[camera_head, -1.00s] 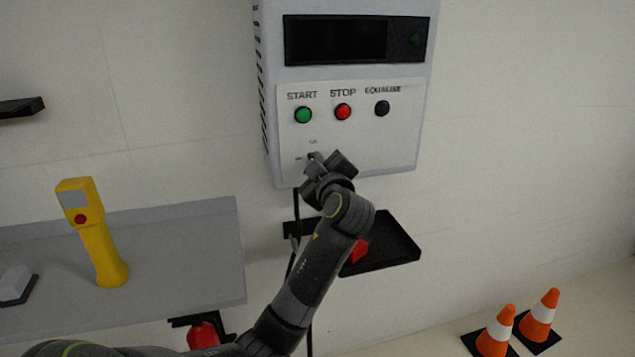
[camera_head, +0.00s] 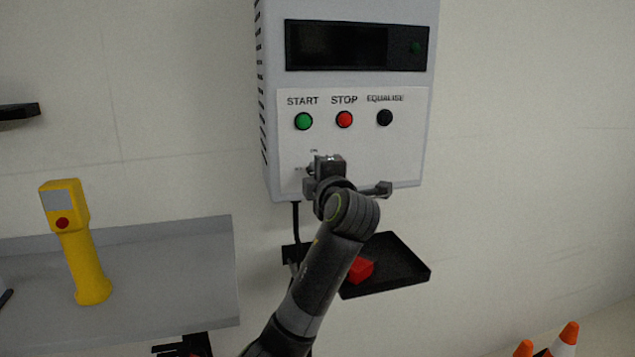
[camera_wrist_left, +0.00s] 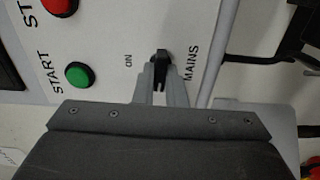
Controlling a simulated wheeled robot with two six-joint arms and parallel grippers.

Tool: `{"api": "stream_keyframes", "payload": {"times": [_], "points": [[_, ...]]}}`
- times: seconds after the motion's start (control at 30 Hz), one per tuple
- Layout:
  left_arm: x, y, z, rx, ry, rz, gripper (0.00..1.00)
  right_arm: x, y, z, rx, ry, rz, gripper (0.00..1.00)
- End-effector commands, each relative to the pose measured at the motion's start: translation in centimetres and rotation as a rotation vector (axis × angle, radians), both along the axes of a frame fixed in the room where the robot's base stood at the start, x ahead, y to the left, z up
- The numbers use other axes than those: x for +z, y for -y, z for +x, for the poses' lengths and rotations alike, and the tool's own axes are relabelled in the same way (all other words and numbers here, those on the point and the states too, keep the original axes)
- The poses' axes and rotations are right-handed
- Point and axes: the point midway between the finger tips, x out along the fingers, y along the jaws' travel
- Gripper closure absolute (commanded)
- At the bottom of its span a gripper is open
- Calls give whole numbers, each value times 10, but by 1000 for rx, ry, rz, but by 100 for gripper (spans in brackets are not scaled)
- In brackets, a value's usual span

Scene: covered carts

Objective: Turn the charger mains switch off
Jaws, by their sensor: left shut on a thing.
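The charger (camera_head: 270,100) is a pale grey wall box with a white front panel. Its mains switch (camera_wrist_left: 161,60) is a small black lever, seen in the left wrist view between the ON and MAINS labels. My left gripper (camera_wrist_left: 160,84) has its two grey fingers closed around this lever. In the head view, my left gripper (camera_head: 318,172) is at the lower left of the panel and hides the switch. My right gripper is not in view.
Above the gripper are the green START (camera_head: 303,121), red STOP (camera_head: 344,119) and black EQUALISE (camera_head: 385,118) buttons. A black shelf (camera_head: 405,270) with a red object juts out below. A yellow handheld device (camera_head: 80,255) stands on the grey shelf (camera_head: 165,270) at left.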

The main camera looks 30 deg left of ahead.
Motion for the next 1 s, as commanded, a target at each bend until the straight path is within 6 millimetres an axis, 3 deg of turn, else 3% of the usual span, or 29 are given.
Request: {"api": "stream_keyframes", "payload": {"times": [0.63,0.67,0.8,1.0], "points": [[1,0,0,1,39,-30,100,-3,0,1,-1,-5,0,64],[1,0,0,1,39,-30,85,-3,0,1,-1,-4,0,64],[1,0,0,1,38,-30,67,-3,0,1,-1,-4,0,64],[0,0,0,0,36,-30,67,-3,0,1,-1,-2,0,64]]}}
